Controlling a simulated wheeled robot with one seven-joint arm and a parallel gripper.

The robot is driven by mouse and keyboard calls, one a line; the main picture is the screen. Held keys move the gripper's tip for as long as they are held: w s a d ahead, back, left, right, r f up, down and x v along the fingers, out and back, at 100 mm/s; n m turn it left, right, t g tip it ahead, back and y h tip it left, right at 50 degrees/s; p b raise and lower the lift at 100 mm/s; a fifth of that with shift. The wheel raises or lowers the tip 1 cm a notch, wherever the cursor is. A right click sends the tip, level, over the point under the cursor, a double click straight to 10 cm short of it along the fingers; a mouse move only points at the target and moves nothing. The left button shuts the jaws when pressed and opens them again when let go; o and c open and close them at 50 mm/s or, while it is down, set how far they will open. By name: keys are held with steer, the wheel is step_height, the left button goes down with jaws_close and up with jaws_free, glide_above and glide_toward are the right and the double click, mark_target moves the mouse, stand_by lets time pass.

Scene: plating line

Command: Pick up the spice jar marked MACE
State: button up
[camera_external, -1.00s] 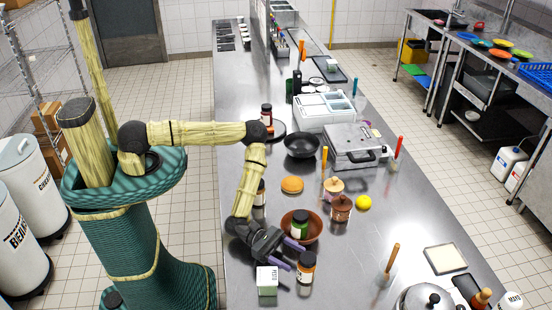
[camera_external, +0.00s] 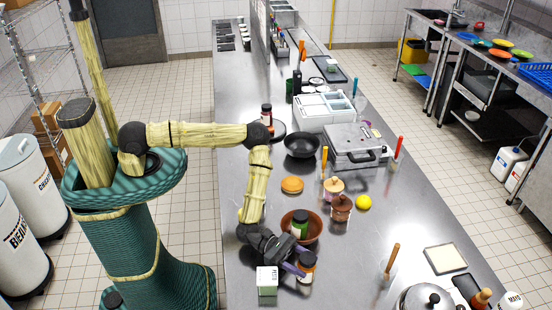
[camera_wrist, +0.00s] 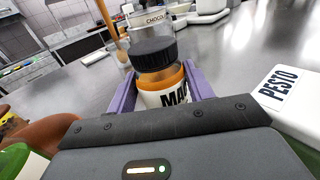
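The spice jar marked MACE (camera_wrist: 162,80) has a black lid, an orange-brown band and a white label with "MA" readable in the wrist view. It stands upright on the steel counter, and in the external view the jar (camera_external: 307,262) is at the near end. My gripper (camera_wrist: 152,88) has its purple fingers on either side of the jar, one left and one right. The fingers look open around it, with the jar between them. In the external view my gripper (camera_external: 293,268) reaches it from the left; contact with the jar is not clear.
A white box marked PESTO (camera_wrist: 285,90) stands close on the right of the gripper in the wrist view. A brown bowl (camera_external: 315,235) with a green-labelled jar (camera_external: 300,225) is just behind.

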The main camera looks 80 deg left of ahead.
steer(key=c, duration=0.5)
steer(key=shift+o, duration=0.2)
step_height(320, 180, up, 10)
steer(key=shift+b, duration=1.2)
